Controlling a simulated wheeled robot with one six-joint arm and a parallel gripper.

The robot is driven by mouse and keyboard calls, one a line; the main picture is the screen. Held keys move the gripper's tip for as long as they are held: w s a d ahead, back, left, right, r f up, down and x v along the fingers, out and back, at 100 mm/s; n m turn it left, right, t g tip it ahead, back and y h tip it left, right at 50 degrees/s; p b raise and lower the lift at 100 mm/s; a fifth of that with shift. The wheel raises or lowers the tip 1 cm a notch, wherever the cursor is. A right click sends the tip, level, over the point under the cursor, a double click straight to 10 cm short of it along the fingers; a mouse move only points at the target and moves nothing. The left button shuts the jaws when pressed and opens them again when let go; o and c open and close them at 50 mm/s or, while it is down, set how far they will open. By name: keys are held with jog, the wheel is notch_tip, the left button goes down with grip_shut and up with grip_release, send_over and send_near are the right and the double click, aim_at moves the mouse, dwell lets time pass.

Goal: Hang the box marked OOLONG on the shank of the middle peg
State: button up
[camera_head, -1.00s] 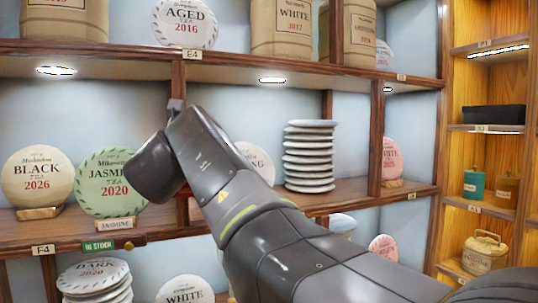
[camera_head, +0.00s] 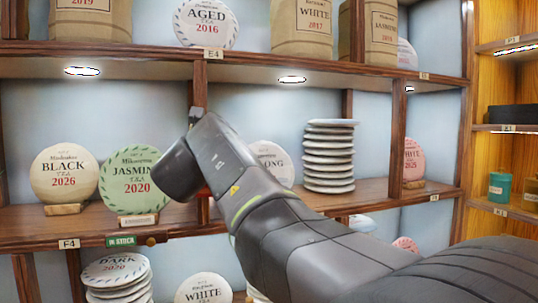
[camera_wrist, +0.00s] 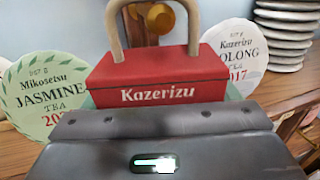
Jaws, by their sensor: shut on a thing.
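My gripper (camera_wrist: 160,125) is shut on a red box (camera_wrist: 155,78) with a tan loop handle (camera_wrist: 198,30), held just ahead of the wrist. The box's visible face reads "Kazerizu"; I see no word OOLONG on it. Its lower part is hidden behind the gripper. In the head view my gripper (camera_head: 175,172) is in front of the shelf, its fingers and most of the box hidden by my arm; a sliver of red shows beside it.
Behind the box are a JASMINE tea cake (camera_head: 134,182), a round cake marked OOLONG (camera_wrist: 236,52) and a stack of pale discs (camera_head: 329,158). A BLACK cake (camera_head: 65,172) stands at the left. Upright shelf posts and boards (camera_head: 398,140) bound the bays. A lit wooden cabinet (camera_head: 505,95) is at the right.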

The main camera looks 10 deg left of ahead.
dwell(0.3)
jog(key=o, duration=0.9)
jog(key=shift+o, duration=0.2)
jog(key=b+v, duration=0.4)
jog(key=v, duration=1)
jog(key=shift+w+r, duration=0.1)
jog(key=shift+w, duration=0.1)
jog(key=p+x, duration=0.4)
jog(key=x, duration=0.9)
jog(key=shift+w+a, duration=0.1)
jog(key=shift+w, duration=0.2)
jog(key=shift+s+r, duration=0.15)
